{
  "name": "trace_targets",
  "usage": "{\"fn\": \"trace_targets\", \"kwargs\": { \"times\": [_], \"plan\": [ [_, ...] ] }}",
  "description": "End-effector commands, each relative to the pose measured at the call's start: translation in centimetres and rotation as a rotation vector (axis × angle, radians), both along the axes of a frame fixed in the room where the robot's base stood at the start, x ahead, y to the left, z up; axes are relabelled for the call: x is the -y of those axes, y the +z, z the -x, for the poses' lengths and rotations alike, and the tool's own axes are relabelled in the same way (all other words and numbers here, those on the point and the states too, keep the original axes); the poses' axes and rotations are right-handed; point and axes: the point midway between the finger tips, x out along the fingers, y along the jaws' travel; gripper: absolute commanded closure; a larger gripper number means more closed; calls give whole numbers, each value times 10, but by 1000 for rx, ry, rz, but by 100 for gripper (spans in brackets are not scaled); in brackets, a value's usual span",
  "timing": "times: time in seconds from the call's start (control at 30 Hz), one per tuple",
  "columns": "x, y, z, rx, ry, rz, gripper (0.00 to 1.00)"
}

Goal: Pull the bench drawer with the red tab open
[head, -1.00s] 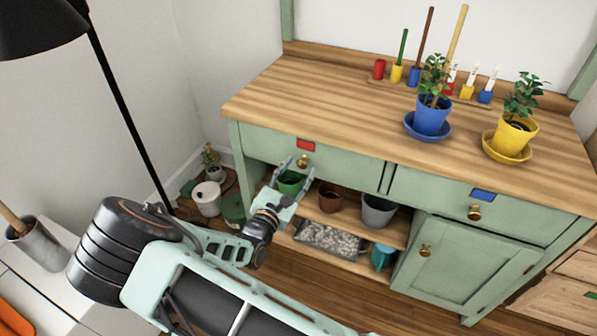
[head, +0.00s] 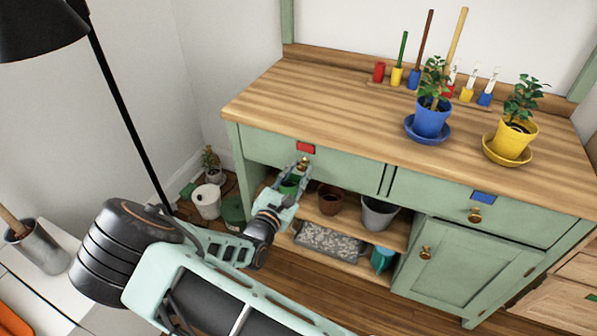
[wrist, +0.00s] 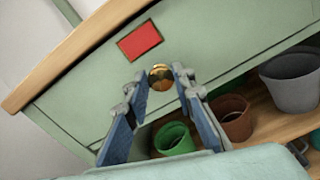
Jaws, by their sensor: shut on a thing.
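The bench drawer (head: 350,171) has a pale green front with a red tab (head: 305,147) near its top edge. It looks flush with the bench. Its brass knob (head: 303,161) sits just below the tab. In the wrist view the red tab (wrist: 140,40) is above the round knob (wrist: 160,77). My gripper (head: 303,168) is at the front of this drawer, shut on the knob. In the wrist view its two fingertips (wrist: 161,80) flank the knob, one on each side. The fingers partly cover the knob's lower part in the head view.
A second drawer with a blue tab (head: 484,196) is to the right, above a cupboard door (head: 458,265). A green pot (head: 290,184), brown pot (head: 330,199) and grey pot (head: 379,213) stand on the shelf below. A black lamp pole (head: 130,120) rises at left.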

Motion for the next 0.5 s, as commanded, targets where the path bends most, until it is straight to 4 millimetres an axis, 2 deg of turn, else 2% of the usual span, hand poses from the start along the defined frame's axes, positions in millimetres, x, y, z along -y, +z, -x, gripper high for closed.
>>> {"fn": "trace_targets", "kwargs": {
  "times": [0.17, 0.27, 0.37, 0.5],
  "plan": [
    [-4, 1, 8, -1, 2, -1, 100],
    [-8, 2, 20, -2, 2, 0, 100],
    [-15, 3, 37, -3, 3, 0, 100],
    [-26, 3, 69, -5, 3, 0, 100]
  ]
}}
